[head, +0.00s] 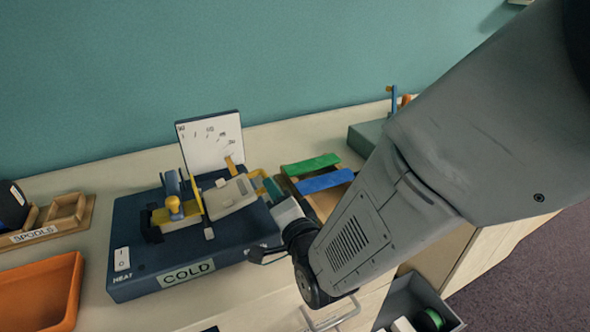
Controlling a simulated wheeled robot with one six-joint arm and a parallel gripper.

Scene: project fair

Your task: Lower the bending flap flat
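The dark blue bending machine (142,262) sits on the bench at centre left, with a "COLD" label on its front. What looks like its bending flap is a thin yellow-edged plate (191,182), seen nearly edge-on and standing up from the machine. A white angle scale (212,142) stands behind it, with an orange pointer (230,163). My arm reaches in from the right. My gripper (207,208), pale grey, is just right of the flap, close to it. Whether they touch is unclear, and the fingers are too small to tell open from shut.
A yellow knob-topped clamp (174,207) is on the machine's left part. An orange tray (72,290) and a wooden spool holder (68,206) lie to the left. Green (311,164) and blue (325,181) strips lie behind my wrist. A grey bin (455,322) is below right.

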